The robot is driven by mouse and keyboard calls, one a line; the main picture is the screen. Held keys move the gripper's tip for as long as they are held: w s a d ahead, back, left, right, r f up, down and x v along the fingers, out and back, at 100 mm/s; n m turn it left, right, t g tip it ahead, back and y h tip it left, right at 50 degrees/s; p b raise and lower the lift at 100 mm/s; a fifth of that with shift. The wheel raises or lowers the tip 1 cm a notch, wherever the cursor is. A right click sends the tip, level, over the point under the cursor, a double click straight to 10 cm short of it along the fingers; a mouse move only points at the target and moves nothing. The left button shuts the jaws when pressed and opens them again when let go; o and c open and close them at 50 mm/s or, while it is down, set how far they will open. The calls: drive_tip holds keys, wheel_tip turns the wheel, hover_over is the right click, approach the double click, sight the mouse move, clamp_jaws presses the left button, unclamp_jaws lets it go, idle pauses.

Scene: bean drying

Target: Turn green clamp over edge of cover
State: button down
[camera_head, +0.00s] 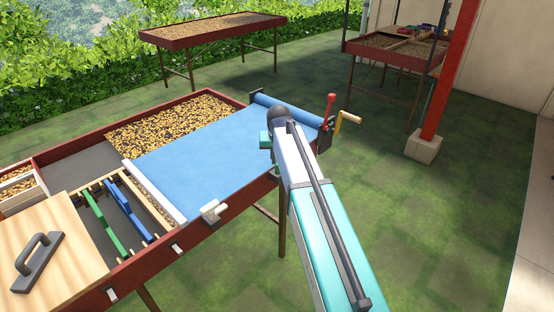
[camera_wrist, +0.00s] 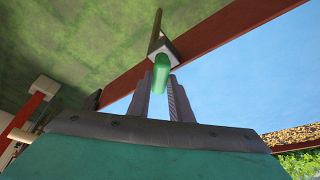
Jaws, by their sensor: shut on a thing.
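The green clamp (camera_wrist: 161,73) shows in the wrist view, its green part between the fingertips of my gripper (camera_wrist: 161,84). My gripper is shut on it. A pale bracket (camera_wrist: 168,44) sits just beyond it at the red tray rim (camera_wrist: 225,33). The blue cover (camera_head: 200,145) lies flat over part of the long red-rimmed bean tray; it also fills the right of the wrist view (camera_wrist: 275,75). In the head view my arm hides the green clamp and the fingers. I cannot tell whether the clamp lies over the cover edge.
A white clamp (camera_head: 213,210) sits on the near rim. A red lever (camera_head: 329,108) and a crank (camera_head: 347,120) stand at the roller end. A wooden lid (camera_head: 50,245) and green and blue rakes (camera_head: 103,225) lie left. A red post (camera_head: 450,75) stands right; grass is open between.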

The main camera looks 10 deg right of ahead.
drive_tip(key=m, duration=0.1)
drive_tip(key=m+h, duration=0.1)
drive_tip(key=m, duration=0.1)
drive_tip(key=m+g, duration=0.1)
drive_tip(key=m, duration=0.1)
drive_tip(key=shift+a+f+h+b, duration=0.1)
drive_tip(key=shift+a+h+b, duration=0.15)
drive_tip(key=shift+h+b, duration=0.15)
drive_tip(key=shift+m+g+h, duration=0.5)
drive_tip(key=shift+m, duration=1.4)
drive_tip(key=c, duration=1.6)
unclamp_jaws()
drive_tip(key=shift+w, duration=0.1)
drive_tip(key=shift+r, duration=0.2)
